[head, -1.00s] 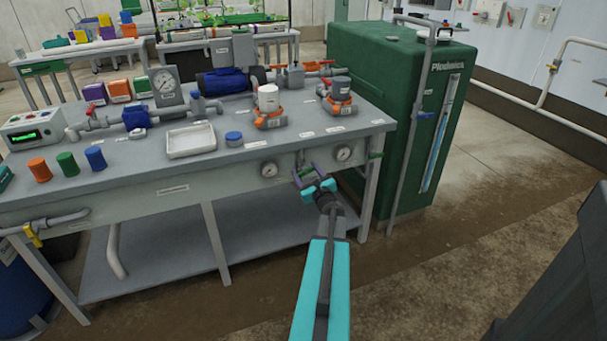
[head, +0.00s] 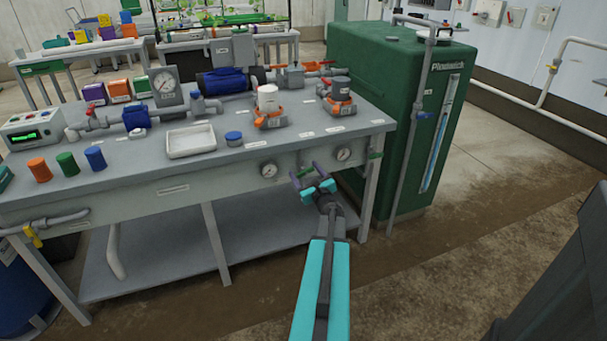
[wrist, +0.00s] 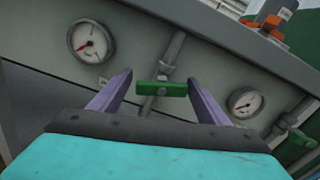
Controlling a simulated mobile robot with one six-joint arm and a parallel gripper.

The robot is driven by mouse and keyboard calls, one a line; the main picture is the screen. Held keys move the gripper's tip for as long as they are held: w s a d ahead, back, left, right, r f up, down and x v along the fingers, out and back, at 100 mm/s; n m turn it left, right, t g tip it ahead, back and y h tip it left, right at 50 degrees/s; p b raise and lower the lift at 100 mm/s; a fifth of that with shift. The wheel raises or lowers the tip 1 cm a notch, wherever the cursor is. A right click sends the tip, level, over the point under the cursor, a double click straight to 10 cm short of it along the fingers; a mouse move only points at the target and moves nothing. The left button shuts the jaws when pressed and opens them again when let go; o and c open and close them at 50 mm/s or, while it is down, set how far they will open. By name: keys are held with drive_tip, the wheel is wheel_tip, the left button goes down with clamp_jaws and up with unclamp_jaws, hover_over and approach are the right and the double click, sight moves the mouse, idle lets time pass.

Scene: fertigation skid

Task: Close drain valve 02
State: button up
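The handle lies across the pipe. No label on it is readable, so I cannot tell its number. My gripper (head: 306,173) is in front of the bench's front panel, near this valve. In the wrist view my gripper (wrist: 158,92) is open, with one purple finger on each side of the handle and a gap on both sides. A second green-handled valve (wrist: 298,138) is at the right edge of the wrist view, also under the bench (head: 375,155).
Round gauges (head: 268,170) and (head: 343,153) are on the front panel. The grey bench (head: 110,170) carries pumps, a tray and coloured caps. A green tank (head: 400,120) with a grey pipe stands right of the bench. The floor (head: 430,260) in front is clear.

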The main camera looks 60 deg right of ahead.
drive_tip(key=shift+s, duration=0.15)
drive_tip(key=shift+s+a, duration=0.1)
drive_tip(key=shift+s, duration=0.05)
drive_tip(key=shift+v, duration=6.65)
drive_tip(key=shift+a, duration=0.1)
